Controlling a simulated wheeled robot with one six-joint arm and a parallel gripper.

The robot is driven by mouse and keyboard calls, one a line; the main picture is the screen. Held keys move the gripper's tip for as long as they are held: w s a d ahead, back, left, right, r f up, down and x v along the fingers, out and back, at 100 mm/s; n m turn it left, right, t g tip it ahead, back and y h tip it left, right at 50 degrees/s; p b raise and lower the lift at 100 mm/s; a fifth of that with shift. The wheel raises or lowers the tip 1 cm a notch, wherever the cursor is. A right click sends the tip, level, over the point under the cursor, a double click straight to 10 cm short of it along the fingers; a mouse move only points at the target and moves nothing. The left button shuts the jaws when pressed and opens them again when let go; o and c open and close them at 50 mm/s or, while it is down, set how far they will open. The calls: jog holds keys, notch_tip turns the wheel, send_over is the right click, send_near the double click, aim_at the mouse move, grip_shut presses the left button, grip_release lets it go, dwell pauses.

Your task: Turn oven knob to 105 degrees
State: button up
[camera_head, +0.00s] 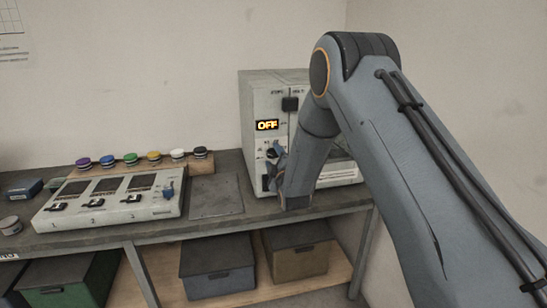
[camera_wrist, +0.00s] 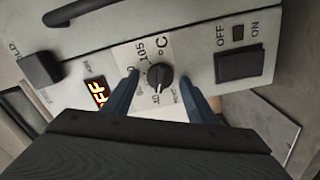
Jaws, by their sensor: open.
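The oven (camera_head: 246,100) is a light grey box on the right part of the bench. Its lit display (camera_head: 267,125) reads OFF; the display (camera_wrist: 97,92) shows partly in the wrist view. The oven knob (camera_wrist: 160,77) is small, round and black, on a plate with a scale, the number 105 and a °C mark. My gripper (camera_wrist: 157,72) is open, its two blue-grey fingers on either side of the knob with a gap visible around it. In the head view my gripper (camera_head: 276,158) is at the oven front and largely covers the knob.
A black rocker switch (camera_wrist: 240,66) marked OFF and ON sits right of the knob in the wrist view. A black block (camera_wrist: 41,68) is at the left. A control panel (camera_head: 110,200) and several coloured-cap jars stand left on the bench. A flat plate (camera_head: 216,196) lies beside the oven.

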jog(key=c, duration=1)
jog(key=shift+c, duration=0.2)
